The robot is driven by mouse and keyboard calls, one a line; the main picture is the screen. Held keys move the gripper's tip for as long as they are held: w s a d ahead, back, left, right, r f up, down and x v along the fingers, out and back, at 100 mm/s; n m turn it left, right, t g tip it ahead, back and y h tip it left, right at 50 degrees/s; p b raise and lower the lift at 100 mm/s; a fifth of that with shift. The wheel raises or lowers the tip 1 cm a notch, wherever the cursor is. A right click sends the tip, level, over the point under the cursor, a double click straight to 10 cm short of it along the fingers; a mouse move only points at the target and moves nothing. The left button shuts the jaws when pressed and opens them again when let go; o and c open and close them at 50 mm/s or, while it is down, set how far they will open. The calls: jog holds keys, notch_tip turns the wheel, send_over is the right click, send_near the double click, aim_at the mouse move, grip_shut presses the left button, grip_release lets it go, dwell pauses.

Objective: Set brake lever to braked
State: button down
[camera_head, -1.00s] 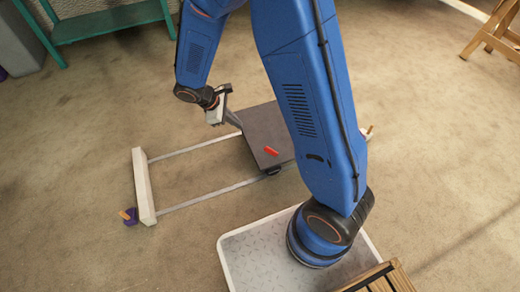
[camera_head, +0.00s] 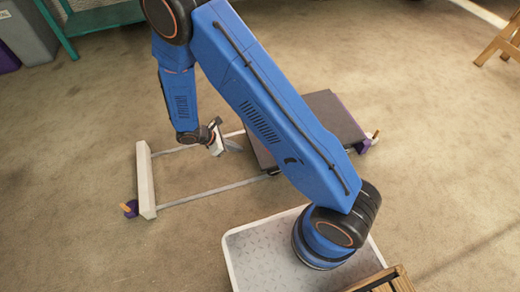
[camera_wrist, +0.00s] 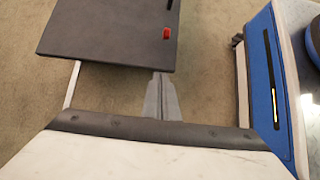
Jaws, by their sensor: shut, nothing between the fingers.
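A dark flat carriage (camera_head: 333,112) sits on two pale rails at the centre of the head view, partly hidden behind my arm. In the wrist view the carriage (camera_wrist: 100,35) has a small red lever (camera_wrist: 166,33) near its near right corner, beside a short dark slot. The lever is hidden by my arm in the head view. I cannot tell its setting. My gripper (camera_head: 236,147) is shut and empty, just left of the carriage. In the wrist view its grey fingers (camera_wrist: 161,98) point toward the carriage edge, apart from the lever.
A white end bar (camera_head: 146,180) closes the rails at the left. Purple blocks with orange pegs stand near the left end (camera_head: 130,209) and right end (camera_head: 368,144). A pale tray (camera_head: 262,258) lies in front. Carpet is free at left.

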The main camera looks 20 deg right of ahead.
dwell(0.3)
jog(key=d+f, duration=0.5)
jog(key=d, duration=0.5)
jog(key=shift+f, duration=0.4)
jog(key=shift+d, duration=0.1)
